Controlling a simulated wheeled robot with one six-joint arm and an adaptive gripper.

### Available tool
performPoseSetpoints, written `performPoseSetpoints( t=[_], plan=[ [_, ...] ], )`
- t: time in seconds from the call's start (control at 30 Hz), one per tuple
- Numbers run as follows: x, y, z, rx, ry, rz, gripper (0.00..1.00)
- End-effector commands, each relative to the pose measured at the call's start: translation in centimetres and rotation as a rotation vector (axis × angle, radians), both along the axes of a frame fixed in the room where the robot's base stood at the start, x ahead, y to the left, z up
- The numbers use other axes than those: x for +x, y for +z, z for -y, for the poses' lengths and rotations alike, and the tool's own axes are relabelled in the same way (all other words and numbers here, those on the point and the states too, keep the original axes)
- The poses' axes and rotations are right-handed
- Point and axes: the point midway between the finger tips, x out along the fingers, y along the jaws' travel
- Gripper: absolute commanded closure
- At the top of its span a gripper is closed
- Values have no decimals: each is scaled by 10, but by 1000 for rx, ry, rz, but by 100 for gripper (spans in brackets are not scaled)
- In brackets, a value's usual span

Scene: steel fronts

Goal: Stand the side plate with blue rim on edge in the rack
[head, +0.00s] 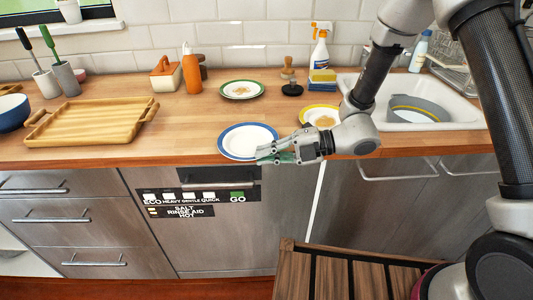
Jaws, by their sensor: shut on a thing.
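The side plate with blue rim (240,139) is white and lies about level at the counter's front edge, its near rim overlapping that edge in the head view. My gripper (268,154) reaches in from the right and is shut on the plate's near right rim. I cannot tell whether the plate touches the counter or is slightly raised. A grey metal rack-like thing (455,72) stands at the far right beyond the sink, partly hidden by my arm; I cannot tell for sure that it is the rack.
A green-rimmed plate (242,89) and a yellow-rimmed plate (304,116) hold brown food bits. A sink (400,126) with a grey tub (415,106) is at right. A wooden tray (95,125) is at left. A slatted wooden surface (310,272) stands in front.

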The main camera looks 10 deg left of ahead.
Motion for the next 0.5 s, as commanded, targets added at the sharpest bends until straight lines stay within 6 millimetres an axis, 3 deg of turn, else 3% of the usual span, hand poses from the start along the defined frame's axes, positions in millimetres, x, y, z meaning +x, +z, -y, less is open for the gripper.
performPoseSetpoints(
  t=[0.07, 0.1, 0.2, 0.5],
  plan=[
    [0, -1, 0, 0, 0, 0, 100],
    [0, -1, 0, 0, 0, 0, 89],
    [0, -1, 0, 0, 0, 0, 72],
    [0, -2, 0, 0, 0, 0, 72]
  ],
)
